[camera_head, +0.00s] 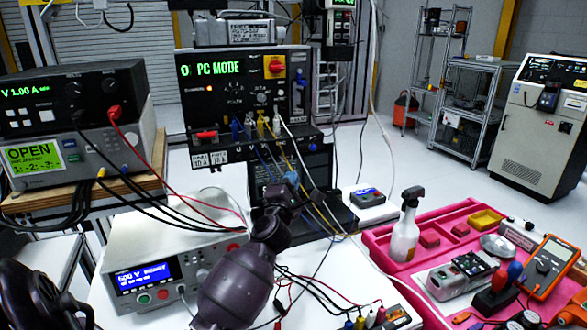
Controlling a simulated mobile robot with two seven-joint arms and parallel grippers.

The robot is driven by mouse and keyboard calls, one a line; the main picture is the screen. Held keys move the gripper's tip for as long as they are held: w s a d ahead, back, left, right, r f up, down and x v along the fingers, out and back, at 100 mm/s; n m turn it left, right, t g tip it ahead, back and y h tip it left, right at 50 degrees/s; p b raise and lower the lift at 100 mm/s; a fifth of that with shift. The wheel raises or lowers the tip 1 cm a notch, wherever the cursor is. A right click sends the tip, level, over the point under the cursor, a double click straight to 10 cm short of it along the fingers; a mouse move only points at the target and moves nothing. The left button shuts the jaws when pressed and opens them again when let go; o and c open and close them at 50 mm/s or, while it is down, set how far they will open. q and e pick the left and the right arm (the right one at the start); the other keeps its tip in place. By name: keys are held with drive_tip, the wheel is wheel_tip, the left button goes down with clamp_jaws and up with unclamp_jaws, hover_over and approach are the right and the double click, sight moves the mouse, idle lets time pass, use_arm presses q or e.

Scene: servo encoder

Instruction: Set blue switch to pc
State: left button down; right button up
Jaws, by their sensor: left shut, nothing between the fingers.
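A black power unit (214,93) stands at the back centre, and its green display reads "PC MODE". A red-and-yellow rotary switch (275,66) is on its upper right. Blue, yellow and white plugs sit along its lower front. My left gripper (293,188) is in front of the lower black unit, below the plugs and among the hanging cables. It looks shut and empty, apart from the power unit's front panel. My right gripper is not in view.
Cables hang from the power unit around my left gripper. A white tester (150,270) stands left of my arm. A spray bottle (406,225) and a multimeter (552,266) are at the pink tray (463,212) on the right. Stacked instruments (72,95) stand at the left.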

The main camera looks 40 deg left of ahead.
use_arm(q)
drive_tip(key=shift+v, duration=2.3)
drive_tip(key=shift+a, duration=0.1)
